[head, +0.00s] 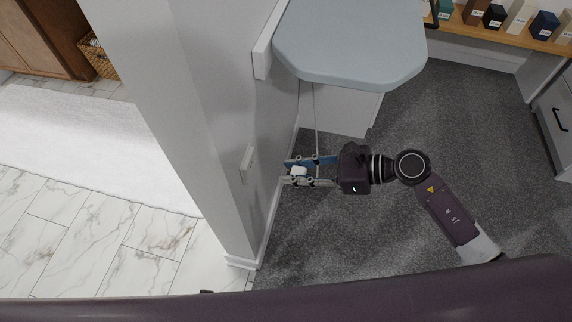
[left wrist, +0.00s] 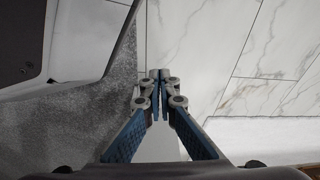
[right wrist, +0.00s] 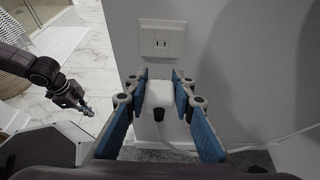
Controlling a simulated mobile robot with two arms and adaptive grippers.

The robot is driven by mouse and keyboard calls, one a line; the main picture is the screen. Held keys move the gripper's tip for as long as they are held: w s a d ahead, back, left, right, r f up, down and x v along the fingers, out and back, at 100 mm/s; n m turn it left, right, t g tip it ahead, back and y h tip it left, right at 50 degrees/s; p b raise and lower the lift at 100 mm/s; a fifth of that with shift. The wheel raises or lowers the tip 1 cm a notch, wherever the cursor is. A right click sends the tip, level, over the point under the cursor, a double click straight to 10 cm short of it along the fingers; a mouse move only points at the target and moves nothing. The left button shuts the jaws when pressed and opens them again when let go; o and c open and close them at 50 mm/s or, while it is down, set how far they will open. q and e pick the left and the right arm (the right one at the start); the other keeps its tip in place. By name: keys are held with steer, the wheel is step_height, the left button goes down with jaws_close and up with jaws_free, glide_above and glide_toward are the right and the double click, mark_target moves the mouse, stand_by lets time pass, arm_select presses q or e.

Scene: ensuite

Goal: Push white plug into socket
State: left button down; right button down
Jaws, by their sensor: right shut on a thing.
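The white plug (right wrist: 159,93) is between the fingers of my right gripper (right wrist: 159,78), which is shut on it. A pale cord runs from the plug down and to the right. The socket (right wrist: 162,42), a white plate with dark slots, is on the grey wall just above and beyond the plug; the two are apart. In the head view the right gripper (head: 284,174) holds the plug (head: 298,171) close to the wall. My left gripper (left wrist: 158,76) has its fingertips together with nothing visible between them. It also shows at the left of the right wrist view (right wrist: 87,110).
A white plate (head: 247,164) is on the wall in the head view; I cannot tell if it is the socket. A pale blue rounded top (head: 350,42) overhangs beyond the right gripper. A shelf (head: 490,32) with small boxes stands far right. Grey carpet (head: 430,125) is open.

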steer(key=shift+d, duration=0.2)
steer(key=shift+f, duration=0.1)
steer(key=shift+w+a, duration=0.15)
steer(key=shift+a, duration=0.3)
steer(key=shift+w+a, duration=0.25)
steer(key=shift+a, duration=0.5)
steer(key=shift+w+a, duration=0.25)
steer(key=shift+a, duration=0.55)
steer(key=shift+w+a, duration=0.25)
steer(key=shift+a, duration=0.5)
arm_select(q)
steer(key=shift+s+f, duration=0.5)
steer(key=shift+d, duration=0.1)
steer(key=shift+w+r, duration=0.3)
steer(key=shift+s, duration=0.1)
